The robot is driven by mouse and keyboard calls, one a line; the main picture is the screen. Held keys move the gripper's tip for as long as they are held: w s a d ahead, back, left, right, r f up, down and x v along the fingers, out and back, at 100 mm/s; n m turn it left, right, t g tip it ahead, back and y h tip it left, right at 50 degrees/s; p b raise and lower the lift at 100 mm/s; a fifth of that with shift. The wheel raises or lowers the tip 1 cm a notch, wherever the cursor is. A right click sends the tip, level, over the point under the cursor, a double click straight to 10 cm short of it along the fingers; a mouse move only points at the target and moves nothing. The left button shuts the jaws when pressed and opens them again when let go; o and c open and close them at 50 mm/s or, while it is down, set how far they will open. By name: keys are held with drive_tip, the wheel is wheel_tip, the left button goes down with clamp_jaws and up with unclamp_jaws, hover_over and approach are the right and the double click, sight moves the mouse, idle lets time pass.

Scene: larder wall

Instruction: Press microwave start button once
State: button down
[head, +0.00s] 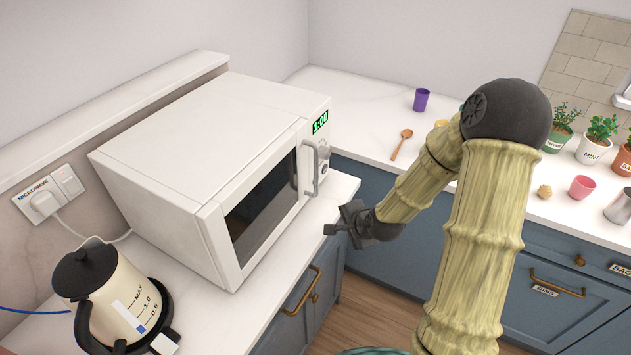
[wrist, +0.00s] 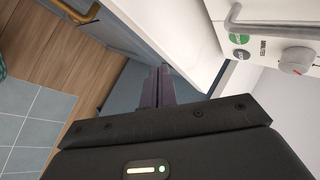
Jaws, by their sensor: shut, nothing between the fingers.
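The white microwave (head: 165,140) stands on the counter with its door shut and a green display (head: 320,123) reading 1:00. Its control panel (head: 323,160) is right of the door handle (head: 305,168). The button lettering is too small to read surely. My gripper (head: 331,229) is shut and empty, below the panel near the counter edge. Its fingers (wrist: 160,80) point past the panel in the wrist view, apart from the buttons.
A kettle (head: 110,295) stands at the front left, below the wall socket (head: 45,200) labelled MICROWAVE. The back counter holds a purple cup (head: 421,100), a wooden spoon (head: 401,143), a pink cup (head: 582,187) and potted herbs (head: 595,140). Blue cabinets (head: 400,240) lie below.

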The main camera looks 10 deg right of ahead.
drive_tip(key=w+d+r+m+t, duration=0.1)
drive_tip(key=w+d+m+t, duration=0.4)
drive_tip(key=m, duration=0.9)
drive_tip(key=w+t, duration=0.1)
drive_tip(key=w, duration=0.2)
drive_tip(key=shift+w+r+t, duration=0.15)
drive_tip(key=shift+w+t, duration=0.05)
drive_tip(key=shift+t, duration=0.1)
drive_tip(key=shift+a, duration=0.15)
approach(320, 177)
drive_tip(key=shift+b+x, duration=0.4)
drive_tip(key=shift+x, duration=1.4)
drive_tip(key=shift+w+r, duration=0.1)
drive_tip(key=shift+w+a, duration=0.2)
